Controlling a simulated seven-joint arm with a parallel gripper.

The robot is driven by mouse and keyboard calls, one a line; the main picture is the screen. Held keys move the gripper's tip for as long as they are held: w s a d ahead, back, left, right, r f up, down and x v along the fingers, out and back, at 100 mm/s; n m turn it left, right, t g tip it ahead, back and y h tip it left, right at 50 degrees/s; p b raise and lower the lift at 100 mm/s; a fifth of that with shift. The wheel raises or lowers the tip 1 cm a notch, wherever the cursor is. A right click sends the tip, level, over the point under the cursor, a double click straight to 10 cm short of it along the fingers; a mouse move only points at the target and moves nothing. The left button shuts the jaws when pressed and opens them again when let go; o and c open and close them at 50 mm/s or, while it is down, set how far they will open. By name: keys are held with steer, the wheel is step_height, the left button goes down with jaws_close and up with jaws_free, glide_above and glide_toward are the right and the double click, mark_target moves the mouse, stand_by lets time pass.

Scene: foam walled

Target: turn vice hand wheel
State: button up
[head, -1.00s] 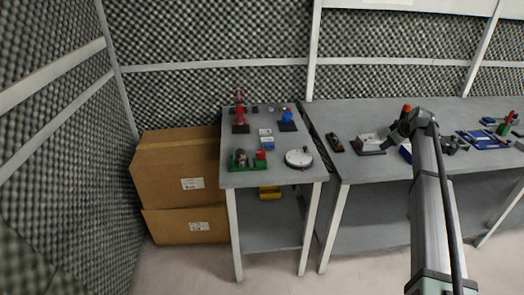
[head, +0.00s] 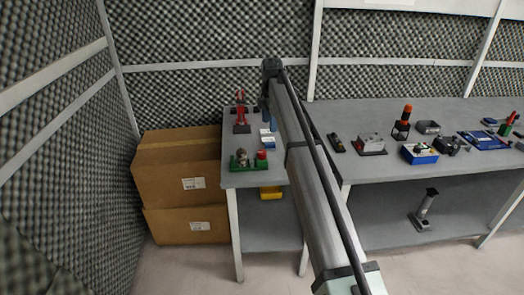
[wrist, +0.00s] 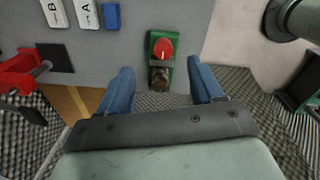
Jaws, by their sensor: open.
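A red device (head: 240,118), which looks like a small vice, stands on a dark base near the back of the small table. In the wrist view its red body (wrist: 22,72) is at the left, with a bar sticking out; I cannot clearly make out a hand wheel. My gripper (wrist: 160,65) is open and empty, its two blue fingers apart. In the wrist view a green block with a red knob (wrist: 163,48) shows between the fingers, beyond them. In the head view my arm hides most of the gripper and the table's right side.
The small table (head: 238,180) also holds blue and white boxes (head: 268,142). Two cardboard boxes (head: 180,180) are stacked at its left. The long bench (head: 375,175) at the right carries several tools and a blue bin (head: 419,154). Foam walls (head: 200,90) close the back and left.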

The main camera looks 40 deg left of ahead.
mark_target(262, 152)
steer(key=shift+n, duration=0.4)
steer(key=f, duration=0.4)
steer(key=s+a+f, duration=0.1)
steer(key=f, duration=0.3)
steer(key=s+f, duration=0.1)
steer(key=f, duration=0.4)
steer(key=shift+s+a, duration=0.2)
steer(key=shift+a, duration=0.2)
steer(key=c, duration=1.1)
steer(key=shift+o, duration=0.2)
